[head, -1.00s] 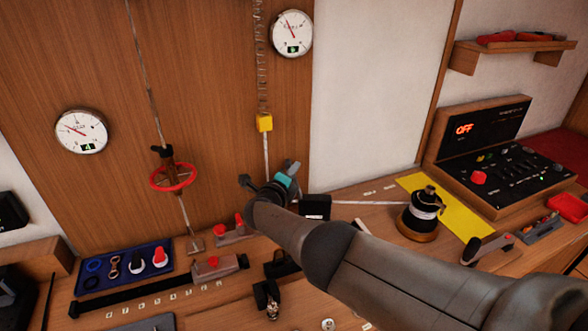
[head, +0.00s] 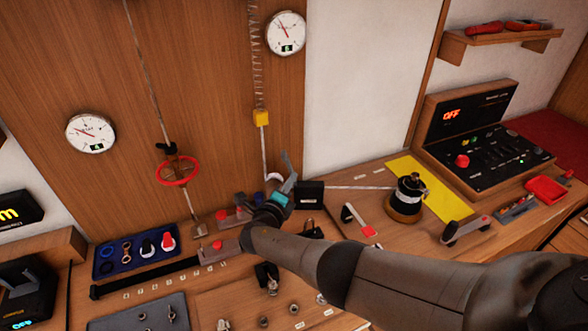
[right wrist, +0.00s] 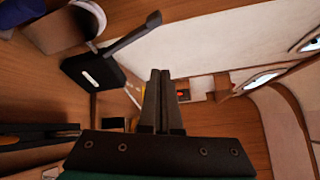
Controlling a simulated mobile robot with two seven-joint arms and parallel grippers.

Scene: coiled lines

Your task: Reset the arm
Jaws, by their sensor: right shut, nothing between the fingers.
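My right arm (head: 400,275) reaches in from the lower right of the head view, low over the wooden bench. Its right gripper (head: 286,162), past a teal band, points up and away toward the wood panel. In the right wrist view the two dark fingers (right wrist: 159,88) lie side by side, shut with nothing held. My left gripper is not in view.
A black winch (head: 406,195) stands on the bench right of the gripper, before a control panel (head: 480,150) reading OFF. A blue tray (head: 103,268) lies left.

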